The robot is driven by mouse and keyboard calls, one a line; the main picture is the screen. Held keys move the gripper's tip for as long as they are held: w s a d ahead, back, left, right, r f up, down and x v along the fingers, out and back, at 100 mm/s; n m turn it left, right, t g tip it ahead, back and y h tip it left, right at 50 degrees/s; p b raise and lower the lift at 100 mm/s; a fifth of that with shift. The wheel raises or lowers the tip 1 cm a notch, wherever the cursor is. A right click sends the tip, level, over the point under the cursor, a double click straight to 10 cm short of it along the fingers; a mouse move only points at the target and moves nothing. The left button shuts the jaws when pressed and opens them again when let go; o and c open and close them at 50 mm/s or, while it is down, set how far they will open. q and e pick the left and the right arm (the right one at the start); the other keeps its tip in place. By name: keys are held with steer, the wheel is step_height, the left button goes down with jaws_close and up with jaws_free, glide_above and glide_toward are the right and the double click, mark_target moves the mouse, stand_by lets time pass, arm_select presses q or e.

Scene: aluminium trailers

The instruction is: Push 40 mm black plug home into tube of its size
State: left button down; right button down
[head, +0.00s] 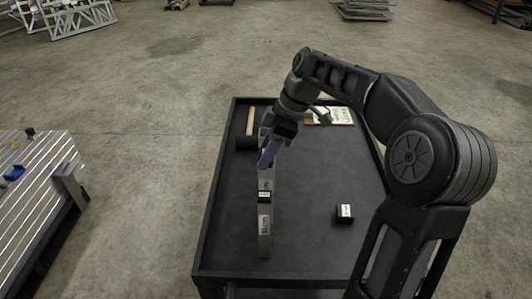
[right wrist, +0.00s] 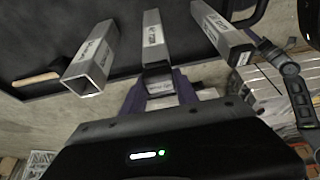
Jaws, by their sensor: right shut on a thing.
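My right gripper (head: 268,158), with purple fingers, is over the black-topped cart. In the right wrist view its fingers (right wrist: 160,95) are shut on a small black plug (right wrist: 159,84) with a white label. The plug is at the near end of the middle square aluminium tube (right wrist: 156,38); how deep it sits is hidden. A left tube (right wrist: 92,55) shows an open end, and a right tube (right wrist: 222,32) is labelled. In the head view labelled grey tube metal (head: 264,242) shows below the gripper. My left gripper is not in view.
A mallet (head: 247,143) with a wooden handle lies at the cart's far left. A black block with a white label (head: 345,212) stands on the cart (head: 310,245) at right. A paper (head: 340,116) lies at the back. A slotted bench (head: 30,190) is at left.

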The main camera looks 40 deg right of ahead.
steer(key=c, duration=0.9)
jaws_free()
steer(key=shift+s+f, duration=0.2)
steer(key=shift+f, duration=0.35)
steer(key=shift+o, duration=0.2)
steer(key=shift+d+r, duration=0.15)
steer(key=shift+r, duration=0.15)
steer(key=v, duration=0.4)
steer(key=shift+w+r, duration=0.15)
steer(key=shift+r, duration=0.05)
steer(key=p+v, duration=0.2)
steer(key=v, duration=0.1)
steer(key=shift+r, duration=0.4)
